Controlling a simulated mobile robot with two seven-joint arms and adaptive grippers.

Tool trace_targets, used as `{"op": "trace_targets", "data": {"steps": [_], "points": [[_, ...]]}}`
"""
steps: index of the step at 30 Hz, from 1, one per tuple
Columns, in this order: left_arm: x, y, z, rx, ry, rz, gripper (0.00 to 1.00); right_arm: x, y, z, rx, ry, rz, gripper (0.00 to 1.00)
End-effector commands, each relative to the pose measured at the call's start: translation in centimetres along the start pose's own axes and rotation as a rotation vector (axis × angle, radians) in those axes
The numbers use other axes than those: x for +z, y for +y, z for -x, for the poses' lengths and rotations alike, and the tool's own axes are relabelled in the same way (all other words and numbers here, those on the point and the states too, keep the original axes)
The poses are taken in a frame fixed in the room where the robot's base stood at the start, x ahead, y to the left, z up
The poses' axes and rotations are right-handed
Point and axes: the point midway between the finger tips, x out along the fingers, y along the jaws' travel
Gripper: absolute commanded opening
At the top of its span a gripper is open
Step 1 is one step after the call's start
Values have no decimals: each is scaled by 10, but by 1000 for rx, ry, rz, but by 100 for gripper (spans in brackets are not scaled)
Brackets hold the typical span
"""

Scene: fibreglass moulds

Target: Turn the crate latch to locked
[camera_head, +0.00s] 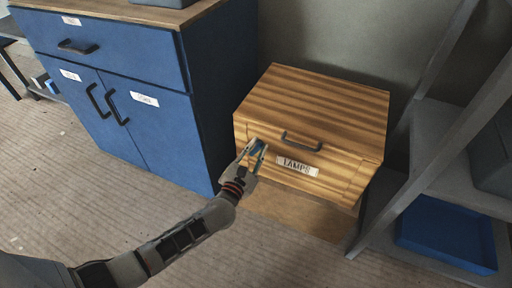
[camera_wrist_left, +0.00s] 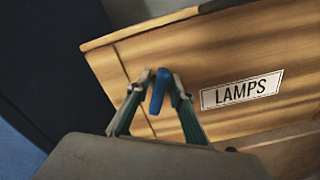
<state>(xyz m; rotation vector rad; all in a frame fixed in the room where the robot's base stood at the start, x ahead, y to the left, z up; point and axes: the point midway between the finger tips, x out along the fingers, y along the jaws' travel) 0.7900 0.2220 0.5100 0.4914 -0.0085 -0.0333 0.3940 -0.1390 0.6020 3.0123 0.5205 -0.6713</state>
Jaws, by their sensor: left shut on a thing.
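The wooden crate (camera_head: 310,105) has striped planks, a dark handle and a LAMPS label on its front; its front also fills much of the left wrist view (camera_wrist_left: 210,60). A small blue latch (camera_wrist_left: 158,90) sits on the crate front, left of the label, and appears tilted slightly off upright. My left gripper (camera_head: 256,150) is at the crate's front left. In the left wrist view its fingers (camera_wrist_left: 160,88) are on either side of the latch, shut on it. The latch's base is partly hidden by the fingers. My right gripper is not in view.
A blue cabinet (camera_head: 150,125) with dark handles stands left of the crate. A grey shelf unit (camera_head: 440,140) with a blue tray (camera_head: 448,232) stands at the right. The carpeted floor (camera_head: 110,205) in front is mostly clear.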

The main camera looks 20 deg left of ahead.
Motion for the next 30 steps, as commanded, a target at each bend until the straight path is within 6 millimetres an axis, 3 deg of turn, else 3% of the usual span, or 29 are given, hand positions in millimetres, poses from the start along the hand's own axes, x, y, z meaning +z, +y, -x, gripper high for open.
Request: {"op": "trace_targets", "data": {"steps": [12,30], "points": [[0,-4,0,0,1,-397,0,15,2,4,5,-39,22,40],[-5,-9,0,-1,2,-918,0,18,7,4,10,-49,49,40]]}}
